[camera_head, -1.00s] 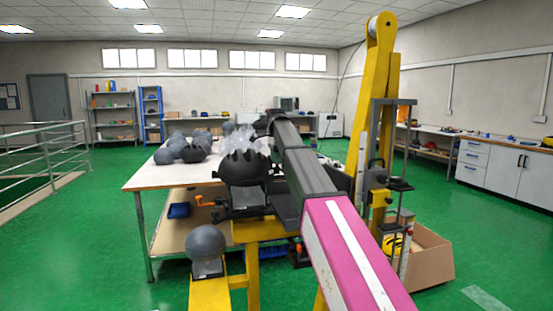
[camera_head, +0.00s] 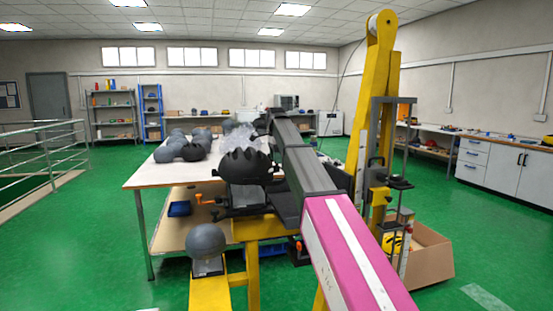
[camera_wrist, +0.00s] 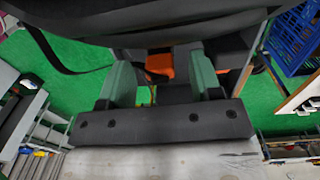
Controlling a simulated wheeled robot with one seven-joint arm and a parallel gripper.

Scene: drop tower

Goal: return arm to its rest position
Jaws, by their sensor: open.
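My arm reaches from the lower right of the head view toward the black helmet (camera_head: 247,166) on the yellow stand. The helmet has a ridged top edge and sits over a dark fixture with an orange-handled clamp (camera_head: 206,201). My gripper's end is hidden in the head view, behind the arm and helmet. In the wrist view my gripper (camera_wrist: 161,72) has two grey-green fingers standing apart with a gap between them. An orange part shows beyond that gap. A large black curved surface fills the top of the wrist view; I cannot tell if the fingers touch it.
The yellow drop tower (camera_head: 372,110) stands close right of my arm. A cardboard box (camera_head: 432,262) is at its foot. A grey headform (camera_head: 206,243) sits on a yellow post in front. A white table (camera_head: 150,176) holds several helmets. Green floor is free at left and right.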

